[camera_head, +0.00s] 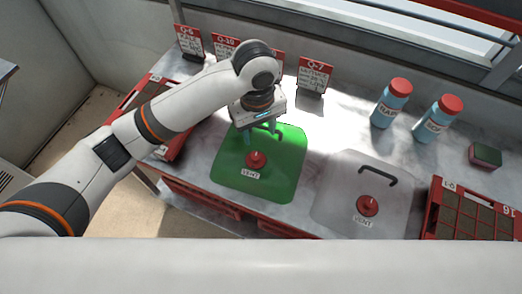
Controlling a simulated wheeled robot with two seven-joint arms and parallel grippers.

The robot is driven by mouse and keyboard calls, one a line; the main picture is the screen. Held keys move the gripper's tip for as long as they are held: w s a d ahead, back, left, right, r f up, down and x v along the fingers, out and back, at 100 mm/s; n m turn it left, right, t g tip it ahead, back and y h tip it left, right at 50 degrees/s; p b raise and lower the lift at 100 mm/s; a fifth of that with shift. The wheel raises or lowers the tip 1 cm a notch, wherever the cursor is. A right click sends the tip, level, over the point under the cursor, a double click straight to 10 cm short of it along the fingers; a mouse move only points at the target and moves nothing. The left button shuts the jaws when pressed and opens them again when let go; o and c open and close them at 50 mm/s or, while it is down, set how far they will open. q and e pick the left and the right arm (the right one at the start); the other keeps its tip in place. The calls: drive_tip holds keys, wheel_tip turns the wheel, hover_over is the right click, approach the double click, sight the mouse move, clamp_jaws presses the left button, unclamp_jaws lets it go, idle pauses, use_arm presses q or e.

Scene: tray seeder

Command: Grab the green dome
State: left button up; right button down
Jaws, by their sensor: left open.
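The green dome (287,176) is a translucent green cover with rounded corners lying on the worktop. It has a red knob (256,159) near its middle with a VENT label below it. A dark handle sits at its far edge, partly hidden by my gripper. My left gripper (262,131) points down at that far edge, with its fingers around or just above the handle. The fingers are open, and I cannot tell whether they touch the handle. My right gripper does not show.
A clear dome (335,195) with a black handle and red knob lies to the right. A red seed tray (433,212) stands further right. Two blue bottles (388,107) (433,122) with red caps, a sponge (485,155) and a sign card (314,76) stand toward the back.

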use_arm(q)
hover_over(255, 155)
drive_tip(key=f, duration=0.6)
drive_tip(key=shift+d+f+p, duration=0.2)
drive_tip(key=shift+d+p, duration=0.1)
drive_tip(key=shift+d, duration=0.05)
drive_tip(key=f, duration=0.5)
drive_tip(key=shift+a+f+p, duration=0.1)
drive_tip(key=shift+a+p, duration=0.3)
drive_tip(key=shift+c, duration=0.2)
clamp_jaws()
